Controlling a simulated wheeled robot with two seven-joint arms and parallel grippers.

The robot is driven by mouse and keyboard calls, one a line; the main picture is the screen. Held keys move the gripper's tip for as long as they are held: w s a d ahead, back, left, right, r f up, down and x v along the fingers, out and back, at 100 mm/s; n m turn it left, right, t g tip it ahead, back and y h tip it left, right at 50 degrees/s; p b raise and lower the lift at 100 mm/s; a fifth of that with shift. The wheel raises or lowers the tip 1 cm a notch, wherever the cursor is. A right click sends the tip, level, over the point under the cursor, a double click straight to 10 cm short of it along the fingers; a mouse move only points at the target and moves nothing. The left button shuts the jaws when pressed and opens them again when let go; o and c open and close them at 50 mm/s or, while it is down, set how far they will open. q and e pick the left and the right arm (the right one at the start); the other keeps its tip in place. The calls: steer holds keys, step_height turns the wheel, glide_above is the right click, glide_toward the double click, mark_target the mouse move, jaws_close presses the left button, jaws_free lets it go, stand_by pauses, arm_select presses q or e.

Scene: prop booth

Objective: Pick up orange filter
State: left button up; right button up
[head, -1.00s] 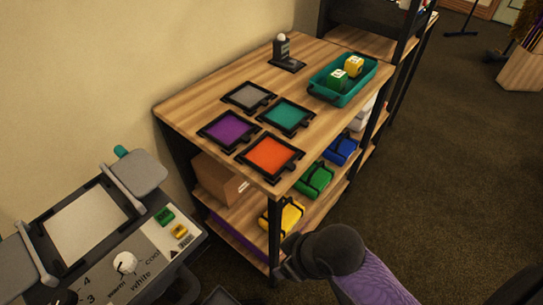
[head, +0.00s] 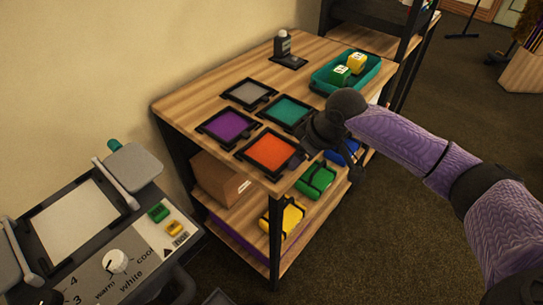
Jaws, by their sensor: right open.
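The orange filter (head: 270,151) is a square orange sheet in a black frame. It lies flat at the near corner of the wooden shelf top. My right gripper (head: 304,151) is at the right edge of the filter, its dark wrist above the shelf's front edge. Its fingers are largely hidden behind the wrist, and I cannot tell whether they touch the frame. My left gripper is not in view.
A purple filter (head: 229,126), a teal filter (head: 287,111) and a grey filter (head: 249,93) lie close by on the shelf top. A teal tray (head: 373,77) with green and yellow blocks stands behind my right wrist. A light panel (head: 80,220) is at lower left.

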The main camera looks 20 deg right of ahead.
mark_target(274, 153)
steer(key=b+x, duration=0.1)
steer(key=x, duration=0.2)
steer(key=shift+f, duration=0.2)
steer(key=shift+w, duration=0.1)
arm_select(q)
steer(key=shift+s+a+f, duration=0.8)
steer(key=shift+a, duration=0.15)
arm_select(e)
steer(key=shift+c, duration=0.2)
jaws_close()
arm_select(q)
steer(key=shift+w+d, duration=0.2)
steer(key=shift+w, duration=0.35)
